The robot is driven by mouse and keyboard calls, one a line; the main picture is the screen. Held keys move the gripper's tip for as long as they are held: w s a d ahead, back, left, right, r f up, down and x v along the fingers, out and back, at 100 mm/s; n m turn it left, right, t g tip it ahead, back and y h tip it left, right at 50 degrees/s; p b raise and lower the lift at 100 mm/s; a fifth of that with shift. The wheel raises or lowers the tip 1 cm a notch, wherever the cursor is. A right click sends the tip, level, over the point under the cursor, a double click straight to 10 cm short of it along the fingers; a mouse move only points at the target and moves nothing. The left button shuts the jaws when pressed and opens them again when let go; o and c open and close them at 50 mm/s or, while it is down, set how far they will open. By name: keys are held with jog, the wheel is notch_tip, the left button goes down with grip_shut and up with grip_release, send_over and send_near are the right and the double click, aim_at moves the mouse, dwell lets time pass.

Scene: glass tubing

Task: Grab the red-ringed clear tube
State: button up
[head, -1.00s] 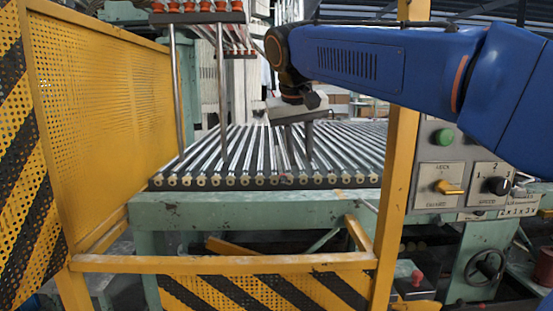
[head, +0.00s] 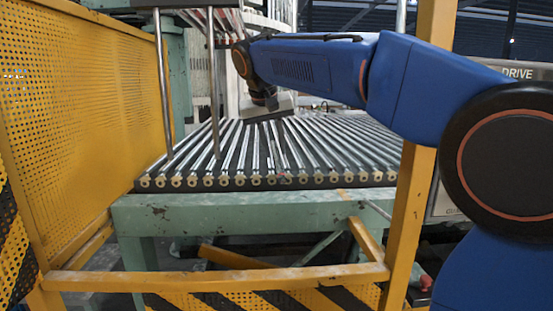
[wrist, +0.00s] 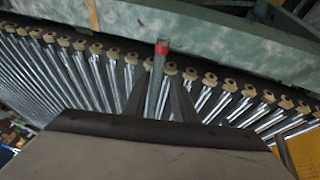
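The clear tube with a red ring near its end (wrist: 155,85) lies among the rollers in the wrist view, its ringed end toward the green beam. In the head view a small red spot (head: 283,176) shows at the front row of roller ends. My gripper (wrist: 160,78) has its two dark fingers on either side of the tube, with a gap visible; it looks open. In the head view my gripper (head: 273,150) reaches down over the middle of the rollers; its fingertips are hard to make out. Whether a finger touches the tube cannot be told.
The roller bed (head: 350,150) has metal rollers with tan end fittings, above a green beam (head: 250,207). A yellow post (head: 412,215) stands at the right, and a yellow perforated guard (head: 80,110) at the left. Two metal rods (head: 214,80) stand at the left of the bed.

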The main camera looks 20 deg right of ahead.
aim_at(280, 168)
jog(key=shift+w+x, duration=0.15)
jog(key=shift+x, duration=1.95)
jog(key=shift+w+x, duration=0.15)
jog(key=shift+x, duration=1.95)
jog(key=shift+d+r, duration=0.15)
jog(key=shift+c, duration=0.4)
grip_shut()
jog(key=shift+r, duration=0.2)
